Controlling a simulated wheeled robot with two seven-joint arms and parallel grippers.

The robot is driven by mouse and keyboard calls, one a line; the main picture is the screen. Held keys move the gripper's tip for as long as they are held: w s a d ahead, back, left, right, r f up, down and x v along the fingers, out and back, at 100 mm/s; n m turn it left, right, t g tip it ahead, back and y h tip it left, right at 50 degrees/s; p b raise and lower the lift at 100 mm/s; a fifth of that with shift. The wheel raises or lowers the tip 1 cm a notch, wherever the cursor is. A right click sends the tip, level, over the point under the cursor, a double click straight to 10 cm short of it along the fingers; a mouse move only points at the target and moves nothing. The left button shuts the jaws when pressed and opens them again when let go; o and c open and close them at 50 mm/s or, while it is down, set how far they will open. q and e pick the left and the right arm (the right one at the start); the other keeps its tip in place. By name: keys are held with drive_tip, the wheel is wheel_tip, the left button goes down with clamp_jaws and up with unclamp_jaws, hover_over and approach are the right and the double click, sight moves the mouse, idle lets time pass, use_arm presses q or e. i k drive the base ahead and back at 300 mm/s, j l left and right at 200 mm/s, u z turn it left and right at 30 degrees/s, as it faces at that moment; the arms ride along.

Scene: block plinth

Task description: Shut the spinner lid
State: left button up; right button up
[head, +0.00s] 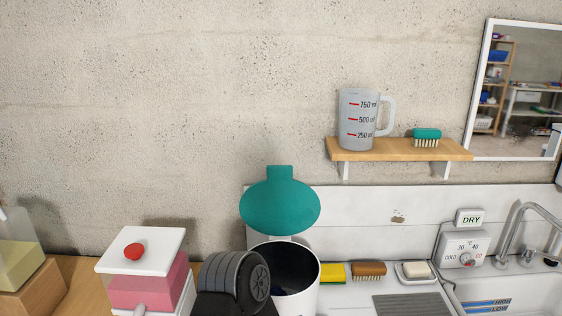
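The spinner (307,297) is a white round tub with a dark inside, at the bottom middle of the head view. Its teal lid (280,208) stands up at the back of the rim, tilted open, with a tab at its top. The tub's mouth is uncovered, and its lower part is cut off by the picture's edge. A black ridged part, which looks like a piece of my own arm, covers the tub's left front. Neither of my grippers' fingers can be seen.
A pink box with a white top and red knob (134,250) stands left of the spinner. A yellow sponge (332,272), a brown brush (369,269) and a soap dish (415,273) lie right of it. A wooden shelf (400,150) holds a measuring jug (357,120) above.

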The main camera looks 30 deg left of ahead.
sight(279, 205)
drive_tip(key=k+l+u, duration=0.1)
drive_tip(key=l, duration=0.3)
drive_tip(key=k+l, duration=0.15)
drive_tip(key=l, duration=0.2)
drive_tip(key=k+l+u, duration=0.15)
drive_tip(key=l, duration=0.2)
drive_tip(key=k+l+u, duration=0.1)
drive_tip(key=l, duration=0.3)
drive_tip(key=k, duration=0.05)
